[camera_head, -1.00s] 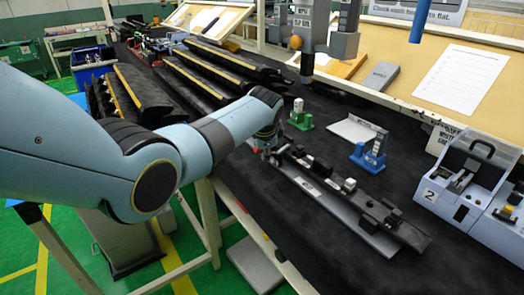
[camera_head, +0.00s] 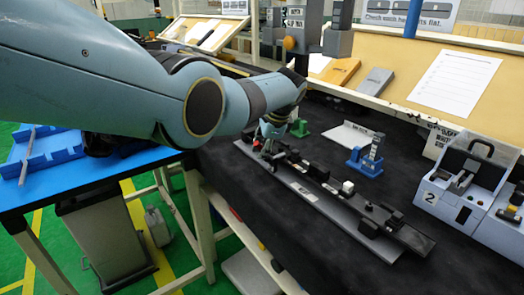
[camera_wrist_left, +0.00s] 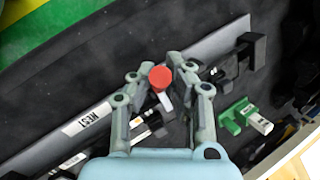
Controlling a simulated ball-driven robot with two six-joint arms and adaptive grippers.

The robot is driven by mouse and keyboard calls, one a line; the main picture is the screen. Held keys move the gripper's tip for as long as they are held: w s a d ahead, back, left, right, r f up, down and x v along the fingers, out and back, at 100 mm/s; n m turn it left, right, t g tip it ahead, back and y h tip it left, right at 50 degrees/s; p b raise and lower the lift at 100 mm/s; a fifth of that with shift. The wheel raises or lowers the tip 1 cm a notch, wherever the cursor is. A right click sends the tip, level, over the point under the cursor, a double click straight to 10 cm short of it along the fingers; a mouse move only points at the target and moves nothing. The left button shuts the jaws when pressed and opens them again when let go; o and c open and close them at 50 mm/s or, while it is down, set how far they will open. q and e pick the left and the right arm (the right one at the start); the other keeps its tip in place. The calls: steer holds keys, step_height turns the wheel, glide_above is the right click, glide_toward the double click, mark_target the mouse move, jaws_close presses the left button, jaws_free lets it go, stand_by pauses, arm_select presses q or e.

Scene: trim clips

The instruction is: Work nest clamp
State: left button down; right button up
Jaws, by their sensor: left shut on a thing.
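The nest (camera_head: 304,192) is a long grey plate on the black bench top, labelled NEST in the left wrist view (camera_wrist_left: 87,122). A dark trim strip with small black and white parts (camera_head: 374,209) lies along it. My left gripper (camera_head: 270,133) is at the nest's far left end. In the left wrist view its two fingers (camera_wrist_left: 160,88) are closed around a clamp handle with a red round tip (camera_wrist_left: 160,77). The clamp's lower part is partly hidden by the fingers. My right gripper is not in view.
A blue stand (camera_head: 367,157) and a green one (camera_head: 299,127) stand behind the nest, with a white angled plate (camera_head: 350,136) between. Grey fixture 2 (camera_head: 461,181) stands at the right. A blue-topped table (camera_head: 75,176) is at the left. Bare bench lies in front of fixture 2.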

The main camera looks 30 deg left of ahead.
arm_select(q)
steer(key=shift+s+d+f, duration=0.1)
steer(key=shift+f, duration=0.05)
steer(key=c, duration=1.5)
jaws_free()
steer(key=shift+c, duration=0.2)
steer(key=v, duration=1.2)
